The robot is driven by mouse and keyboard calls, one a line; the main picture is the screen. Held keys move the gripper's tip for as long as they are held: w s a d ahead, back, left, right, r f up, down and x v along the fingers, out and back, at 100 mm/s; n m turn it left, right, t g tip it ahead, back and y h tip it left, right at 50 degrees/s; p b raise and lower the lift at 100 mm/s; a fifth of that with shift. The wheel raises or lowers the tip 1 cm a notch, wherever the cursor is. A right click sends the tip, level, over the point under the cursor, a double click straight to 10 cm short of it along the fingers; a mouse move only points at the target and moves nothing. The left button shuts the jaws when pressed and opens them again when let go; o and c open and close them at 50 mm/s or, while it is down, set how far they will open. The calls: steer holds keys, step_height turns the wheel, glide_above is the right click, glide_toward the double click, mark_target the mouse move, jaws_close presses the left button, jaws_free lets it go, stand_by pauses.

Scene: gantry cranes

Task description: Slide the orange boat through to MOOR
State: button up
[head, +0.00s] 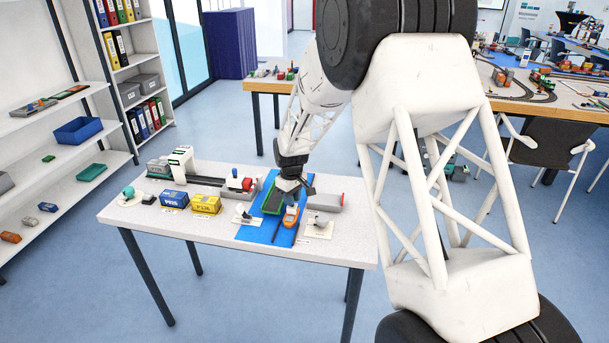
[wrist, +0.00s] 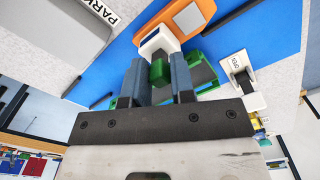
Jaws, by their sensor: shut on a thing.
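The orange boat (head: 291,218) lies on the blue mat (head: 254,233) at the right part of the white table. In the wrist view its orange hull (wrist: 183,20) has a grey deck patch and a white block at its near end. My gripper (head: 291,192) reaches down over the boat's far end. Green walls (head: 270,198) stand on the mat just left of the boat. I cannot make out a MOOR label.
Left of the mat are a yellow box (head: 206,204), a blue box (head: 173,199) and a small white gantry (head: 181,162). Small grey levers on pale plates flank the mat, one at the right (head: 320,224).

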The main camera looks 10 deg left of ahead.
steer(key=shift+s, duration=3.2)
steer(key=o, duration=0.7)
steer(key=shift+r, duration=0.15)
step_height(320, 180, up, 7)
steer(key=shift+d, duration=0.1)
